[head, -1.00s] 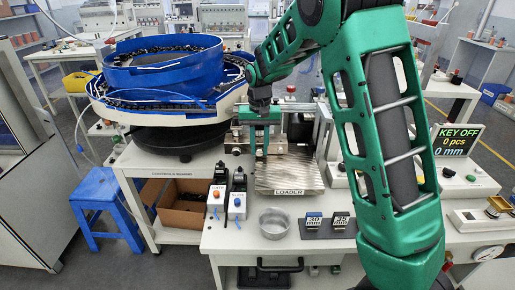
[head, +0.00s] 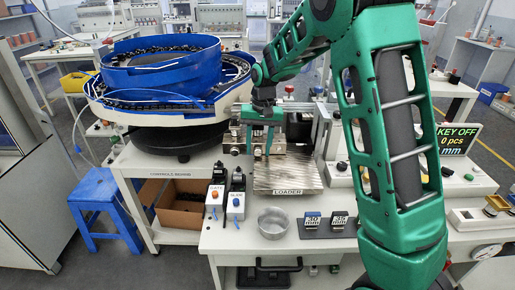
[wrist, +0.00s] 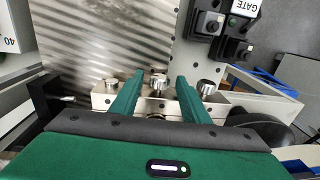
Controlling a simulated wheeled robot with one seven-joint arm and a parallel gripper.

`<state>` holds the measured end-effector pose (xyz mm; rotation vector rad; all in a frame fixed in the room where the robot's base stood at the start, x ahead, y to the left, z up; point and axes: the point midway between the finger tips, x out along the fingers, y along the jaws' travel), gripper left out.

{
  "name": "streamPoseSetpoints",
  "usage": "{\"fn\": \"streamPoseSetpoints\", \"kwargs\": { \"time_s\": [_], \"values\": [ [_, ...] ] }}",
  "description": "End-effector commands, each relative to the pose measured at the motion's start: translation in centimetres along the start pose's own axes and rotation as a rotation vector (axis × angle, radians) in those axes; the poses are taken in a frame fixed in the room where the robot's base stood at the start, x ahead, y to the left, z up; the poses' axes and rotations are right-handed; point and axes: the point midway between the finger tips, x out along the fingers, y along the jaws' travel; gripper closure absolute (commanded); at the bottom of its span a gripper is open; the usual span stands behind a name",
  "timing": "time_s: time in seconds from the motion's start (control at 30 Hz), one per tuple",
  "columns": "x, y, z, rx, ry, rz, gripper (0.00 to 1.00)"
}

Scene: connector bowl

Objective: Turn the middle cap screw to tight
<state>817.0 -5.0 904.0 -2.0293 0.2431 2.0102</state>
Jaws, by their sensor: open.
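Three silver cap screws stand in a row on a pale metal bar (wrist: 143,103) in the wrist view. The middle cap screw (wrist: 158,81) shows between the two green fingers of my gripper (wrist: 159,78). The left cap screw (wrist: 112,85) and the right cap screw (wrist: 207,87) lie outside the fingers. My gripper is open, with a visible gap on each side of the middle screw. I cannot tell how far the fingertips reach down past its head. In the head view my gripper (head: 259,150) points down behind the loader plate, and the screws are too small to tell.
The ribbed loader plate (head: 287,173) lies in front of my gripper. A blue bowl feeder (head: 165,68) stands to the left. GATE and slide switch boxes (head: 215,200), a metal dish (head: 273,223) and two small labelled blocks (head: 312,220) stand nearer on the bench.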

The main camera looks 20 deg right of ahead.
Motion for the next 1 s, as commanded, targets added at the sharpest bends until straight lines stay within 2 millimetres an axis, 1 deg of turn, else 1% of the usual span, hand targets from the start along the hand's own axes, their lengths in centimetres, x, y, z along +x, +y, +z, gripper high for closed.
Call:
{"fn": "streamPoseSetpoints", "kwargs": {
  "time_s": [0.17,0.4,0.6,0.7,0.8,1.0],
  "values": [
    [-1.5,0.0,-0.1,0.0,0.003,-0.001,0.58],
    [-6.0,0.0,-0.1,0.001,0.003,-0.002,0.58],
    [-9.1,-0.1,-0.2,-0.001,0.002,-0.002,0.58],
    [-10.0,-0.1,-0.1,-0.001,0.0,-0.001,0.58],
    [-10.5,-0.1,-0.1,0.0,-0.001,-0.001,0.58],
    [-10.7,-0.1,-0.1,0.0,-0.002,0.0,0.58]
  ]
}}
